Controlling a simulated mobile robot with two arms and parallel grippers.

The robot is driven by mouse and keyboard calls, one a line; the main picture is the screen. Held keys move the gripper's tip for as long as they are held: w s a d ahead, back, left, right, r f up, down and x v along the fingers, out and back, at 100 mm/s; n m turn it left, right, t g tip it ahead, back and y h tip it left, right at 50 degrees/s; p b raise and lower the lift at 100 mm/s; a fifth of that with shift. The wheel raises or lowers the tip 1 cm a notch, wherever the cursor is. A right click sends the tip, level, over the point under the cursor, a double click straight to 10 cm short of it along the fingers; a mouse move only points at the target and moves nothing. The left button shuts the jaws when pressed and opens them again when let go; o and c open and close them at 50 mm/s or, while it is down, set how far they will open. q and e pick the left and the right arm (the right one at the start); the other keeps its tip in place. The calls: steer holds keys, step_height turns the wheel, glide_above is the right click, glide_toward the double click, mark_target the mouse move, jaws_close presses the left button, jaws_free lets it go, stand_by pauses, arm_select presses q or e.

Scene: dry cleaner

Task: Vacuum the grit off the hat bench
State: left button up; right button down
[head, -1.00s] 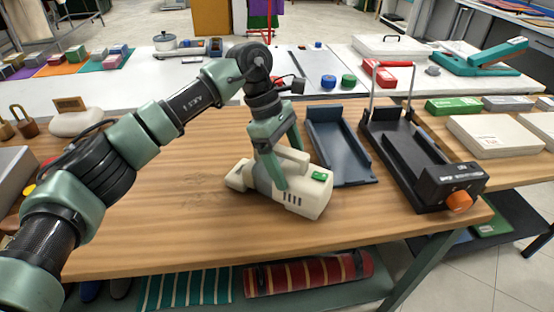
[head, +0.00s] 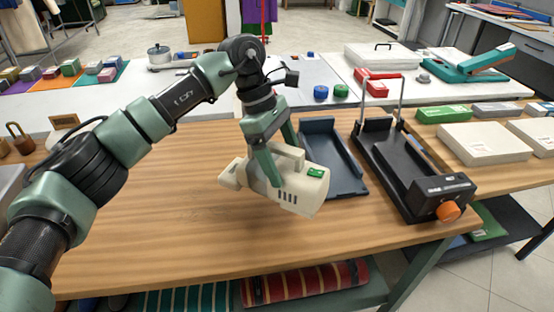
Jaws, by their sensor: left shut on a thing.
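The hand vacuum (head: 298,192) is a cream, boxy tool with a top handle, dark vent slots and a green patch. My left gripper (head: 284,164) comes down from above and is shut on the vacuum's handle. The vacuum is tilted and appears held just above the wooden bench (head: 150,235), with a soft shadow below it. Its narrow nozzle end points left. I cannot make out any grit clearly on the bench top. My right gripper is not in view.
A dark blue tray (head: 348,178) lies close to the vacuum's right. Beyond it is a black device (head: 400,180) with an upright handle and an orange knob (head: 448,211). White boxes (head: 484,143) stand farther right. The bench's left and middle are mostly clear.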

arm_select(q)
steer(key=shift+f, duration=0.45)
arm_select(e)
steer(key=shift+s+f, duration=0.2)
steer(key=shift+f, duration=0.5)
arm_select(q)
steer(key=shift+w+d+r+p, duration=0.1)
steer(key=shift+r+p, duration=0.3)
steer(key=shift+r, duration=0.15)
steer(key=shift+w+d+r+p, duration=0.1)
steer(key=shift+r+p, duration=0.3)
steer(key=shift+r, duration=0.15)
steer(key=shift+d+r, duration=0.15)
steer(key=shift+r, duration=0.15)
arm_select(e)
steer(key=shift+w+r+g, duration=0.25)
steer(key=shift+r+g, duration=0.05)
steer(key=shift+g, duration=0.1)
arm_select(q)
steer(key=shift+r, duration=0.1)
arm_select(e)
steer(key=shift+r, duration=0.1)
